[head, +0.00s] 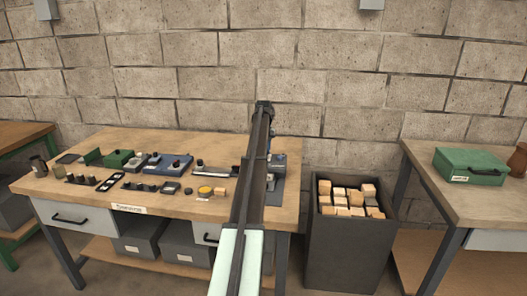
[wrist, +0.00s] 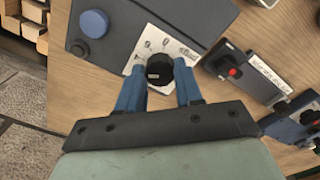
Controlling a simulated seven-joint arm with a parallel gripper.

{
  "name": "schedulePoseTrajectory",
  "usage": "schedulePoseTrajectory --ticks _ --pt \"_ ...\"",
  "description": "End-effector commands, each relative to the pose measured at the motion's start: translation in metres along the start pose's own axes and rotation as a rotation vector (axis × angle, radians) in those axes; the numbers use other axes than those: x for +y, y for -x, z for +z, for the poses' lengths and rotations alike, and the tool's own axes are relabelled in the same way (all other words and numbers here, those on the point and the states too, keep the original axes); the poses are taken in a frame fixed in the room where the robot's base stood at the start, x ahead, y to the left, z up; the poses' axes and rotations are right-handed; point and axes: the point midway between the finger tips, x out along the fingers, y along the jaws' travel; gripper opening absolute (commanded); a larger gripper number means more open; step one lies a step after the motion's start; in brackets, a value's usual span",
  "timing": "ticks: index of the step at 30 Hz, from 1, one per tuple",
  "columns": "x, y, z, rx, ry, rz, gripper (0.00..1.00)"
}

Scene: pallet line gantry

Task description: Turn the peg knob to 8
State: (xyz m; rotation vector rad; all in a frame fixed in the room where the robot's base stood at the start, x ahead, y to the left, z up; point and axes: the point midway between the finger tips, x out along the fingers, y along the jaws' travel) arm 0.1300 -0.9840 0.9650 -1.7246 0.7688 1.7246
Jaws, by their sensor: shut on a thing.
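A round black knob (wrist: 160,68) stands on a white printed plate (wrist: 150,48) on a dark grey panel (wrist: 118,20) in the wrist view. It has a small pale mark on its near side. The printed marks around it are too small to read, so its setting cannot be told. My gripper (wrist: 160,78) has its two blue fingers on either side of the knob and is shut on it.
A blue round knob (wrist: 93,23) sits on the same panel. A dark box with a red button (wrist: 232,73) stands to the right. The workbench (head: 165,205) holds several small fixtures at left. A bin of wooden blocks (head: 345,240) stands right of the bench.

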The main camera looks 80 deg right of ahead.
Motion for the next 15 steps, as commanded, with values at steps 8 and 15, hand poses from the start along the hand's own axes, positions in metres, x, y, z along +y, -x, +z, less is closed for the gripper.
schedulePoseTrajectory --ticks 8,15 --pt "-0.0003 0.0003 -0.0001 0.0 -0.262 0.0 0.05" --pt "-0.0006 0.0002 -0.0003 0.0 -0.489 0.0 0.05"
